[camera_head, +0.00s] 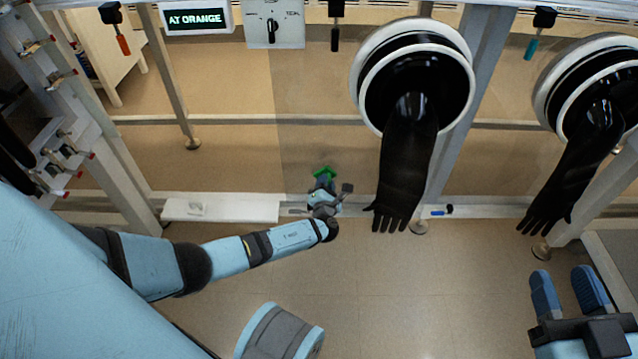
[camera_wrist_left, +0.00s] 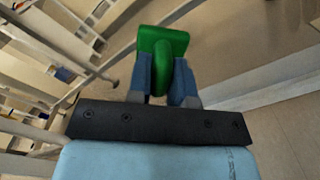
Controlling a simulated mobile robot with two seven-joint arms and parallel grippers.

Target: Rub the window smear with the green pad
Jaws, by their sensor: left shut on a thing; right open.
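The green pad (camera_head: 323,171) is held in my left gripper (camera_head: 325,184), low in front of the window area and left of the nearer black glove. In the left wrist view the blue fingers (camera_wrist_left: 163,85) are shut on the handle of the green pad (camera_wrist_left: 165,38), whose flat face points away from the gripper. I cannot tell whether the pad touches the window pane (camera_head: 315,110). I cannot make out the smear. My right gripper (camera_head: 566,272) is open and empty at the lower right.
Two black gloves (camera_head: 408,165) (camera_head: 575,165) hang from round ports to the right of the pad. A white ledge (camera_head: 235,210) runs to its left, with a blue marker (camera_head: 440,211) further right. A sign (camera_head: 197,18) reads "AT ORANGE". Floor is clear below.

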